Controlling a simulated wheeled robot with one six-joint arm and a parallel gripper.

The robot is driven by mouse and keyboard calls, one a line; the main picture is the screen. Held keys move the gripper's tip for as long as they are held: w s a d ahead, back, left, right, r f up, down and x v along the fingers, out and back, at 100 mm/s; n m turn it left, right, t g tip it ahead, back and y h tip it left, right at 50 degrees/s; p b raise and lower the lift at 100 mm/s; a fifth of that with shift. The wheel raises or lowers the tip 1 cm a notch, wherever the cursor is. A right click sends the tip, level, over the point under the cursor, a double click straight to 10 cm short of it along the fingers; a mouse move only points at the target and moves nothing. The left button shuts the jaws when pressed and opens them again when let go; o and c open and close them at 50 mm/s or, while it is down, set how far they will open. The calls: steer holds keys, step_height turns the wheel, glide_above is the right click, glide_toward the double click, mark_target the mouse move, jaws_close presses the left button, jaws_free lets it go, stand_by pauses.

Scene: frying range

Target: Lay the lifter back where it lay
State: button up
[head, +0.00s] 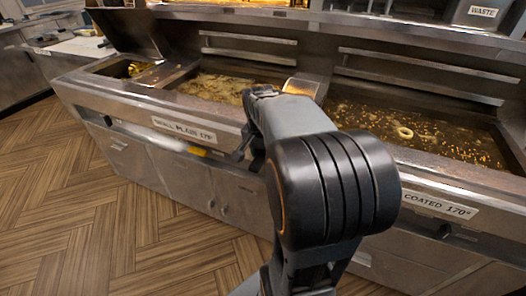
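My arm reaches up the middle of the head view. I cannot clearly make out the lifter. A small yellow piece (197,151) shows at the front of the range below the sign; I cannot tell what it belongs to.
The left vat (212,88) holds bubbling oil. The right vat, marked COATED 170°, has a pale ring (404,132) floating in it. A small left compartment holds yellow rings (135,68). A bin marked WASTE (483,13) stands at the back right. The wooden floor at left is clear.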

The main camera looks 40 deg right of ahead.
steer(key=o, duration=0.5)
steer(key=r, duration=0.4)
steer(key=a+r+p, duration=0.1)
steer(key=r, duration=0.4)
steer(key=r+p, duration=0.1)
steer(key=r, duration=0.3)
steer(key=shift+s+a+r, duration=0.25)
steer(key=shift+s+r, duration=0.15)
steer(key=s+a+f+n+t+p, duration=0.1)
steer(key=s+a+n+p, duration=0.1)
steer(key=a+n, duration=0.2)
steer(key=s+a+f+n+t+p, duration=0.1)
steer(key=a+f+n+p, duration=0.1)
steer(key=a, duration=0.4)
steer(key=s+a+f+n+t+y+p, duration=0.1)
steer(key=s+a+f+n+p, duration=0.1)
steer(key=a+n+p, duration=0.2)
steer(key=shift+s+a+f+n, duration=0.1)
steer(key=shift+s+a+n, duration=0.1)
steer(key=shift+a+n, duration=0.3)
steer(key=shift+s+a+f+n, duration=0.15)
steer(key=shift+a+n, duration=0.1)
steer(key=shift+n, duration=0.45)
